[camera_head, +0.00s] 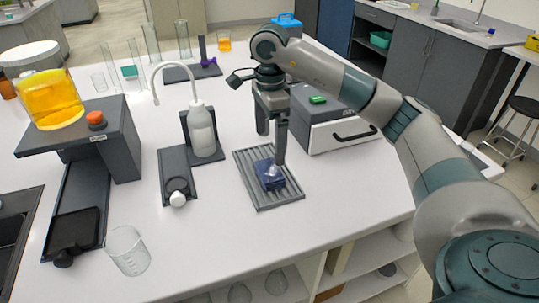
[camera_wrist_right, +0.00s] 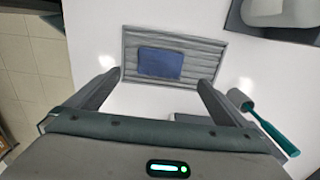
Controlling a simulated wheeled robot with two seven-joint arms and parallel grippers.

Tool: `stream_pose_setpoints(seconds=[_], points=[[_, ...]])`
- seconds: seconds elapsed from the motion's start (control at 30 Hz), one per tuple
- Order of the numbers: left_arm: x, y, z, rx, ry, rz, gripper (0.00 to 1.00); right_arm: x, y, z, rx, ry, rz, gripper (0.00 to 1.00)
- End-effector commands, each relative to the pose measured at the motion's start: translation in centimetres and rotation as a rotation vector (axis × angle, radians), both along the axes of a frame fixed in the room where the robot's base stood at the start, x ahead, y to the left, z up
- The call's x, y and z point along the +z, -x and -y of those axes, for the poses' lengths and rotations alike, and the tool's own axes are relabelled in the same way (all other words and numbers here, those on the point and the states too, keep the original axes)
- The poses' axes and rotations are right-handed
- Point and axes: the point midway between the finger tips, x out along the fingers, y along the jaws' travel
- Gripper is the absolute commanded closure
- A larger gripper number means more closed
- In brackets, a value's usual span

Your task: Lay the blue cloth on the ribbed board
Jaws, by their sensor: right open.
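The blue cloth (camera_head: 268,181) lies as a small folded rectangle on the grey ribbed board (camera_head: 287,197), near its middle. In the right wrist view the cloth (camera_wrist_right: 160,63) lies flat inside the rim of the board (camera_wrist_right: 214,55), with bare ribs around it. My right gripper (camera_head: 272,146) is above the board with its fingers spread apart. In the wrist view the open fingers (camera_wrist_right: 155,88) hold nothing, and the cloth shows beyond them, apart from both. My left gripper is not in view.
A grey box (camera_head: 336,130) with a black handle stands right of the board. A white wash bottle (camera_head: 201,131) stands to its left. A glass beaker (camera_head: 127,250) is at the front left. A teal-handled tool (camera_wrist_right: 270,128) shows in the wrist view. The counter in front of the board is clear.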

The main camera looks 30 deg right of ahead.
Motion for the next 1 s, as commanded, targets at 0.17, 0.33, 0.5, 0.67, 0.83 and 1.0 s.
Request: stream_pose_setpoints(seconds=[0.17, 0.33, 0.5, 0.67, 0.83, 1.0], points=[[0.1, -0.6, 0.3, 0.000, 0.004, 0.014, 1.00, 1.4, 0.0, 0.0, -0.001, 0.000, 0.000, 0.00], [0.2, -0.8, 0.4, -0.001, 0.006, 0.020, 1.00, 1.9, 0.0, 0.0, -0.001, 0.001, 0.000, 0.00], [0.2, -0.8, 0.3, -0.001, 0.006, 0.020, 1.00, 1.9, 0.0, 0.0, -0.001, 0.001, -0.001, 0.00], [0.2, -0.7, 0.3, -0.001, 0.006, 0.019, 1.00, 1.9, 0.0, 0.0, -0.001, 0.001, -0.001, 0.00], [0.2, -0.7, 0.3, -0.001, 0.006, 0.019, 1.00, 1.9, 0.0, 0.0, -0.001, 0.001, -0.001, 0.00], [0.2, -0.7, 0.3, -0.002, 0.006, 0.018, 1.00, 1.9, 0.0, 0.0, -0.001, 0.001, -0.001, 0.00]])
